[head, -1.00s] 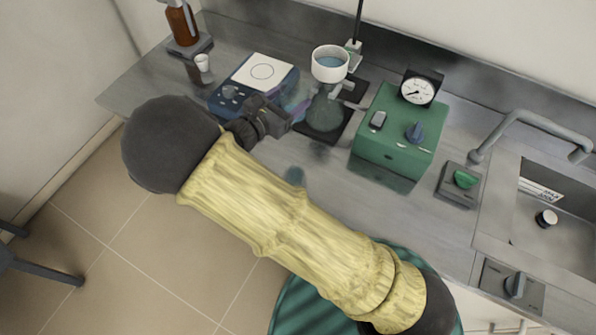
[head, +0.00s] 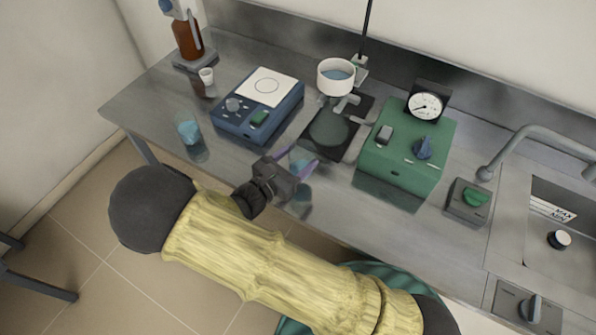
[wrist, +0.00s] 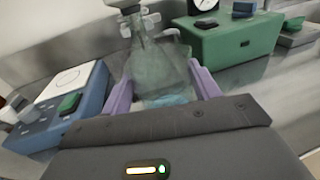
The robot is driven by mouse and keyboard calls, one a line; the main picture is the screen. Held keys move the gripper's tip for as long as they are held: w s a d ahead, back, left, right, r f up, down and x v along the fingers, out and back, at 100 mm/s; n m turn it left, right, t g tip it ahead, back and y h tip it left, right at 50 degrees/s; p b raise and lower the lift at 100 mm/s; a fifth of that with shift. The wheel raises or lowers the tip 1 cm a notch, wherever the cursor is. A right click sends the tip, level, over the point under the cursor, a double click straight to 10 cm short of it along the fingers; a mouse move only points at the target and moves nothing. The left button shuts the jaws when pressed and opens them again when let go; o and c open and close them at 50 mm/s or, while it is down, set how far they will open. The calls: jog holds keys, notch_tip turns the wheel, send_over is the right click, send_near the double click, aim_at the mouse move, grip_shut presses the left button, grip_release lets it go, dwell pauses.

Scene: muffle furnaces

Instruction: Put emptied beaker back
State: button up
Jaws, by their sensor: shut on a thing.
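My gripper (head: 300,168) is shut on a small clear beaker (head: 299,157) with a faint blue tint. It holds the beaker over the front part of the bench, left of the green box. In the wrist view the beaker (wrist: 166,100) sits between the purple fingers, its lower part hidden by the gripper body. A second beaker with blue contents (head: 189,132) stands on the bench near the front left. A white funnel (head: 336,78) holding blue liquid sits above a clear flask (head: 330,128) on the stand's dark base.
A blue device with a white top plate (head: 257,108) stands behind and left of my gripper. The green box with a gauge (head: 405,150) stands to the right. A brown bottle (head: 187,38) and small cup (head: 207,75) are at the back left. Bare bench lies between the second beaker and my gripper.

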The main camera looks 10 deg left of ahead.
aim_at(297, 172)
jog(key=shift+f, duration=0.65)
jog(key=shift+f, duration=2.05)
jog(key=shift+f, duration=0.2)
jog(key=o, duration=1.5)
jog(key=shift+d, duration=0.1)
jog(key=shift+r, duration=0.1)
